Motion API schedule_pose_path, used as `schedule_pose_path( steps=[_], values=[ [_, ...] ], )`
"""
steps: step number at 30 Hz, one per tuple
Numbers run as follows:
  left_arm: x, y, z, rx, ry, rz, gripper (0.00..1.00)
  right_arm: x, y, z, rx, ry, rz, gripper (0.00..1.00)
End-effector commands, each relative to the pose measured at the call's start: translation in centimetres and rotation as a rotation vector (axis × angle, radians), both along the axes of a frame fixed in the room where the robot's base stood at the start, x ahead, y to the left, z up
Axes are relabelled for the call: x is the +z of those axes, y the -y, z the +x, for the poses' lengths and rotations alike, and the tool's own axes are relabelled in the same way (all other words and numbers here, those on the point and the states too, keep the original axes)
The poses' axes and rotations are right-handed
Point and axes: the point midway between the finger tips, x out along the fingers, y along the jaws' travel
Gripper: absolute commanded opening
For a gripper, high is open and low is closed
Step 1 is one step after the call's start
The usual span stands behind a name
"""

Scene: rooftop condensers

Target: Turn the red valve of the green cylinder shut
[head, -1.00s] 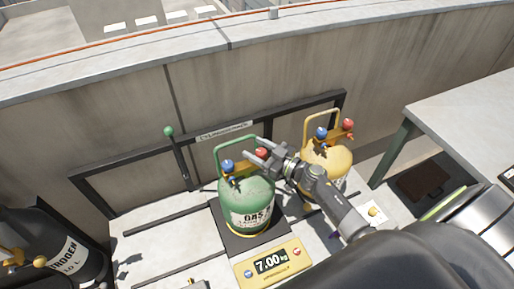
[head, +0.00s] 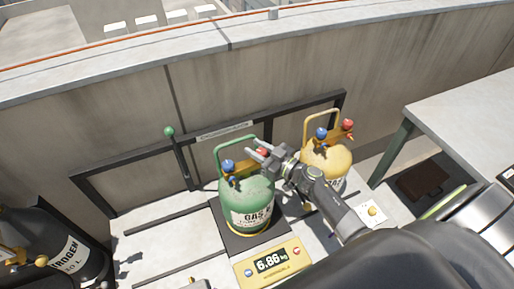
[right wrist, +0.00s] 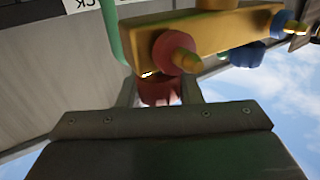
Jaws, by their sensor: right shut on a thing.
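The green cylinder (head: 247,205), labelled GAS, stands upright on a scale, with a brass manifold and a blue valve (head: 228,165) on top. Its red valve (head: 262,152) is partly hidden by my right gripper (head: 257,149), which reaches in from the right. In the right wrist view, the red valve (right wrist: 158,92) sits between the two fingers of my right gripper (right wrist: 160,97), which is shut on it. Above it there, a red fitting with a yellow nozzle (right wrist: 182,58) sticks out of the yellow manifold (right wrist: 220,30). My left gripper is out of view.
A yellow cylinder (head: 327,163) with blue and red valves stands close to the right. The scale display (head: 271,262) reads 6.86 kg. A black rail (head: 120,167) and wall lie behind; a black nitrogen cylinder (head: 50,235) stands at lower left. A grey table (head: 470,120) is at right.

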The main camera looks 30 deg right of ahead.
Motion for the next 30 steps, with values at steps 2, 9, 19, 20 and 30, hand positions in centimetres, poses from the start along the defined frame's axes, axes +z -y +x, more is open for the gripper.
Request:
schedule_pose_path(
  steps=[2, 9, 19, 20, 30],
  values=[
    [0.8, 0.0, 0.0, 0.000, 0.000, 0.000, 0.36, 0.4, -0.1, 0.0, -0.039, 0.000, 0.005, 0.09],
    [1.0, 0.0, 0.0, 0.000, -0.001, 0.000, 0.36, 0.1, 0.2, 0.1, -0.221, 0.001, 0.005, 0.09],
    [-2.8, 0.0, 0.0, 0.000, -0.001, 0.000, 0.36, -0.5, 0.5, 0.3, -0.432, 0.007, 0.002, 0.09],
    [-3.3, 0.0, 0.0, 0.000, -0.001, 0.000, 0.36, -0.5, 0.5, 0.3, -0.449, 0.007, 0.002, 0.09],
    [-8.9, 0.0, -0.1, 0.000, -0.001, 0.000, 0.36, -0.5, 0.7, 0.3, -0.616, 0.007, 0.001, 0.09]
  ],
)
